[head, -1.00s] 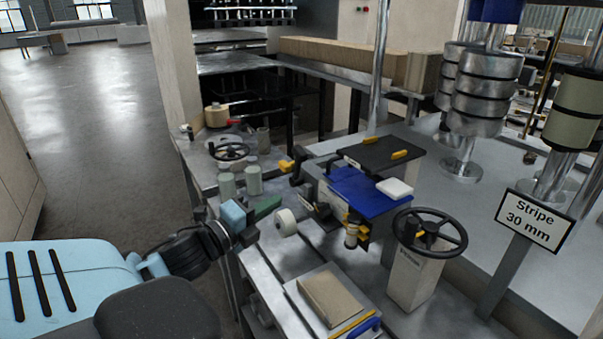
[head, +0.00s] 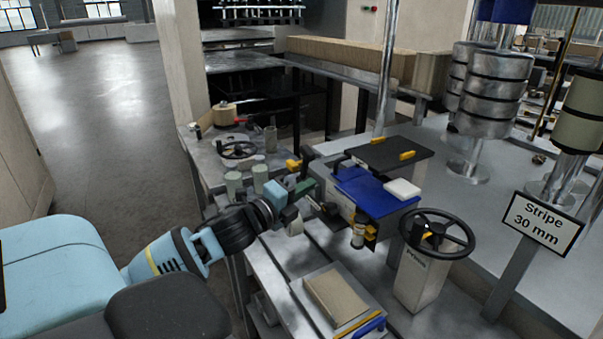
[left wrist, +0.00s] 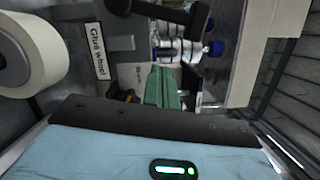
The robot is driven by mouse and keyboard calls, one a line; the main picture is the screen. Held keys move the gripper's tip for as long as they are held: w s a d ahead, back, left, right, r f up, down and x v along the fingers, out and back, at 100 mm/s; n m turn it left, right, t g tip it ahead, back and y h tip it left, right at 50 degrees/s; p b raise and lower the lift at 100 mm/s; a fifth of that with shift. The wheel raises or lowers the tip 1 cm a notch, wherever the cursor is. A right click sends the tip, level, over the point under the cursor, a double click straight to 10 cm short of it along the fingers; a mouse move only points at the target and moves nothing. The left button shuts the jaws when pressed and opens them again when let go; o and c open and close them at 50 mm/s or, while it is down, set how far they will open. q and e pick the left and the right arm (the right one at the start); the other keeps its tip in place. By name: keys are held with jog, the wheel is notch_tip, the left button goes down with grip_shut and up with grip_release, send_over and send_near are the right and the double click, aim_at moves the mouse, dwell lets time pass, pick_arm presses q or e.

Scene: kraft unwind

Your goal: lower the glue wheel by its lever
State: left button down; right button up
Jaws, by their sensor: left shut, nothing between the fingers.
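My left gripper (head: 305,186) reaches in over the near edge of the machine bench, its green fingers shut and empty. In the left wrist view the closed fingers (left wrist: 162,84) point at the machine parts ahead. A cream wheel (head: 294,221) sits just below the gripper. It shows large at the left of the left wrist view (left wrist: 28,50), beside a "Glue wheel" label (left wrist: 99,50). A dark bar (left wrist: 172,13) crosses the top of that view, apart from the fingers; I cannot tell if it is the lever. My right gripper is out of view.
A brown block (head: 335,296) lies on a plate in front. Greenish cylinders (head: 233,183) stand left. Open floor (head: 100,130) lies at left.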

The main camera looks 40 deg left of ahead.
aim_at(306, 166)
pick_arm(q)
jog(key=w+a, duration=0.1)
jog(key=w+a+r, duration=0.1)
jog(key=w+a, duration=0.1)
jog(key=shift+a+r+p, duration=0.1)
jog(key=shift+a+p, duration=0.2)
jog(key=shift+p, duration=0.05)
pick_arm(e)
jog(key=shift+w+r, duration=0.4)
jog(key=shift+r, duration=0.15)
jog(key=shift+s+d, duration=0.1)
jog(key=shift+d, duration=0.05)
pick_arm(q)
jog(key=shift+w, duration=0.1)
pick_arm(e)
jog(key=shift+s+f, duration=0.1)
